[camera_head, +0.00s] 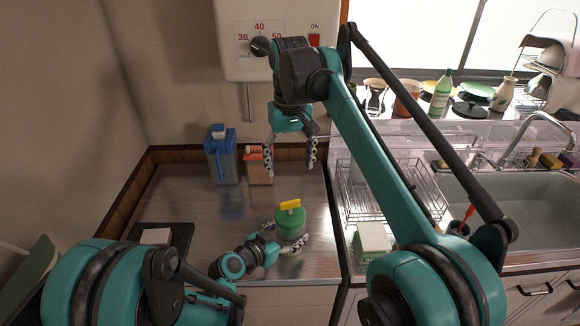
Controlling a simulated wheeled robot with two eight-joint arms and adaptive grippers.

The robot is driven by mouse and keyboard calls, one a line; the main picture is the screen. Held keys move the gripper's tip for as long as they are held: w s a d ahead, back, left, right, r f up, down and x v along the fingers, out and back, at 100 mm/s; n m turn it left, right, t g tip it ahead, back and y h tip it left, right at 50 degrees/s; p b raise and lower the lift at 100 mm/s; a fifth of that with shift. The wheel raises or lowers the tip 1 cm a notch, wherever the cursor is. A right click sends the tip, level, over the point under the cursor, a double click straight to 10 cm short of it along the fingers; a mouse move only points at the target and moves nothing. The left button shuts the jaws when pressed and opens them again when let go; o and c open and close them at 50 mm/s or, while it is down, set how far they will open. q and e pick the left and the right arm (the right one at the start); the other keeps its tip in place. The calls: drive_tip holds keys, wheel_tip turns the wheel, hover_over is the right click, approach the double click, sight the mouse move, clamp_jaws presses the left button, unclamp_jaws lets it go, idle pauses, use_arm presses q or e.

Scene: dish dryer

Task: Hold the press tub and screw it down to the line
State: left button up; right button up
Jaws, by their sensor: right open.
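The press tub (289,226) is a green round tub with a yellow handle (289,205) on top. It stands upright on the metal counter, near its front edge. My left gripper (283,238) is low at the tub's front left, with its fingers on either side of the tub's lower part and seemingly closed against it. My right gripper (290,167) is open and empty, pointing down, above and behind the yellow handle. The line on the tub is too small to make out.
A blue jug (221,160) and an orange-topped container (258,168) stand behind the tub. A wire rack (385,190) and the sink (525,215) are to the right. A white box (373,242) stands right of the tub. The counter left of the tub is mostly clear.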

idle(0.4)
use_arm(q)
drive_tip(key=o, duration=1.9)
drive_tip(key=v, duration=1.2)
drive_tip(key=shift+a, duration=0.1)
use_arm(e)
drive_tip(key=s+d+f+m+t, duration=0.2)
drive_tip(key=s+d+f+t, duration=0.3)
drive_tip(key=s+d, duration=0.5)
use_arm(q)
drive_tip(key=s+a+n+g+y, duration=0.3)
drive_tip(key=s+a+n+y, duration=0.4)
drive_tip(key=s+a, duration=0.4)
drive_tip(key=shift+s+a+r+n+y, duration=0.4)
drive_tip(key=shift+a+r+y, duration=0.1)
drive_tip(key=shift+y, duration=0.2)
use_arm(e)
drive_tip(key=s+d+f+t, duration=0.1)
drive_tip(key=s+d+f, duration=0.2)
drive_tip(key=s+f, duration=0.2)
drive_tip(key=s+d+f+m+t, duration=0.1)
drive_tip(key=s+d+f, duration=0.2)
drive_tip(key=f, duration=0.7)
drive_tip(key=s, duration=0.2)
drive_tip(key=shift+s+d, duration=0.15)
drive_tip(key=shift+s, duration=0.2)
